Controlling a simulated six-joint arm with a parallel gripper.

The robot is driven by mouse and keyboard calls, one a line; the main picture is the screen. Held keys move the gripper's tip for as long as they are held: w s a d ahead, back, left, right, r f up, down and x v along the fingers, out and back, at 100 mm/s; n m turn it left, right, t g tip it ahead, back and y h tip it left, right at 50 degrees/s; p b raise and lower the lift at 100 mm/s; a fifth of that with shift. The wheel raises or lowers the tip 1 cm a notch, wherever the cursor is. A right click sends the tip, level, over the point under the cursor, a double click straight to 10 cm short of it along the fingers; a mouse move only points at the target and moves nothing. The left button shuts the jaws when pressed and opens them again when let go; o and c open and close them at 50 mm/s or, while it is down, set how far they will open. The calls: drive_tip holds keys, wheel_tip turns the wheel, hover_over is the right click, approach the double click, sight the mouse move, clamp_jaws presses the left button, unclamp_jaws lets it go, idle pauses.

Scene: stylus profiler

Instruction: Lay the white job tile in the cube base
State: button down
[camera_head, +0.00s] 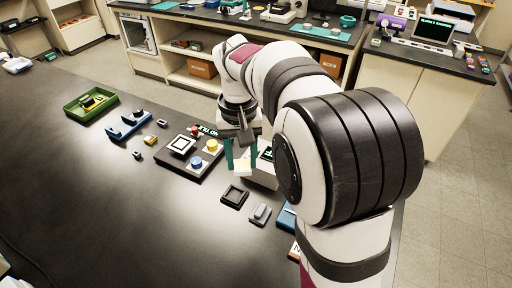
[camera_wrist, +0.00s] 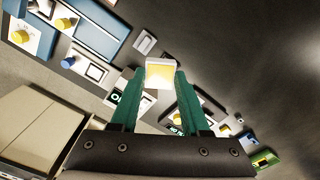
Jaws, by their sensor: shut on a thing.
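My gripper (camera_head: 240,160) has green fingers and is shut on a small white tile with a yellowish face (camera_head: 243,168). In the wrist view the tile (camera_wrist: 160,75) sits between the two fingertips, held above the bench. A dark square base with a recessed middle (camera_head: 226,194), which looks like the cube base, lies on the bench just below and slightly left of the tile in the head view. The recess looks empty. In the wrist view the tile and fingers hide most of that spot. The exact height of the tile above the bench is hard to tell.
A dark console with a white square frame (camera_head: 182,145) and coloured knobs stands left of my gripper. A grey block on a dark base (camera_head: 260,213) lies to the right. A blue holder (camera_head: 127,124) and green tray (camera_head: 75,112) are farther left. The front bench is clear.

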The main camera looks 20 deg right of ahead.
drive_tip(key=w+f+m, duration=0.3)
drive_tip(key=w+f, duration=0.1)
drive_tip(key=f, duration=0.4)
drive_tip(key=w+f+m, duration=0.3)
drive_tip(key=w+f, duration=0.2)
drive_tip(key=f, duration=0.3)
drive_tip(key=shift+a+m, duration=0.3)
drive_tip(key=shift+a, duration=0.15)
hover_over(234, 195)
drive_tip(key=shift+d+f, duration=0.1)
drive_tip(key=shift+f, duration=2.4)
drive_tip(key=shift+s+f, duration=0.1)
drive_tip(key=shift+f, duration=0.2)
drive_tip(key=shift+f, duration=0.5)
drive_tip(key=shift+r, duration=0.1)
